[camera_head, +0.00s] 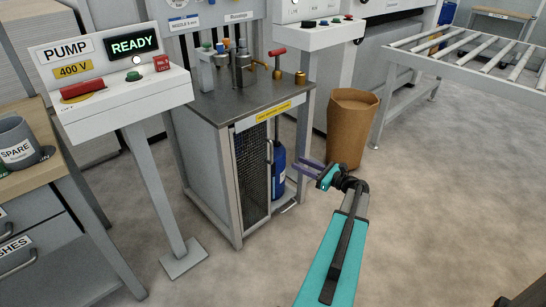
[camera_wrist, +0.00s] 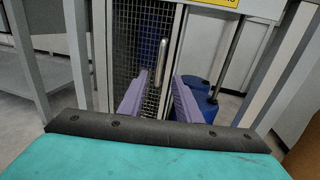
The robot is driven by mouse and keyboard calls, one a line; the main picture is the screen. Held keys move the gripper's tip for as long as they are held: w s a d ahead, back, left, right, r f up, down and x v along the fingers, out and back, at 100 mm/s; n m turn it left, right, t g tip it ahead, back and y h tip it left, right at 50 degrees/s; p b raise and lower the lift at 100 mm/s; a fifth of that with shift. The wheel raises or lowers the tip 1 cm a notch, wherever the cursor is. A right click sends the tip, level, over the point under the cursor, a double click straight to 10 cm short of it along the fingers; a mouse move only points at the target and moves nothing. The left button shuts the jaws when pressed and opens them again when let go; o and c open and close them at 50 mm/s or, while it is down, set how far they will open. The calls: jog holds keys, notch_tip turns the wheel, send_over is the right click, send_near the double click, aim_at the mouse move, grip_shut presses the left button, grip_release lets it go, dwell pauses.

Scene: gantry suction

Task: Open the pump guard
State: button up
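The pump guard (camera_head: 252,170) is a dark mesh door with a light frame, low in the cabinet under the metal bench. Its upright bar handle (camera_head: 269,153) is on its right edge. In the wrist view the mesh (camera_wrist: 124,55) is ahead, with the handle (camera_wrist: 161,62) ahead of and between the fingertips, not touched. A blue drum-like body (camera_head: 279,170) shows right of the mesh, uncovered; I cannot tell whether the guard is ajar. My gripper (camera_head: 310,168) is right of the cabinet front in the head view. Its purple fingers (camera_wrist: 158,98) are apart and empty.
A control stand (camera_head: 120,90) reading PUMP and READY, with a red handle (camera_head: 83,90), is left of the cabinet. A brown bin (camera_head: 352,130) stands behind and right of my gripper. Cabinet legs (camera_wrist: 270,65) flank the approach. Floor at the right is clear.

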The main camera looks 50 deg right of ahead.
jog(key=shift+d, duration=0.1)
dwell(0.3)
jog(key=w+a+b, duration=0.1)
jog(key=w, duration=1.2)
jog(key=shift+w+a, duration=0.35)
jog(key=shift+a, duration=0.05)
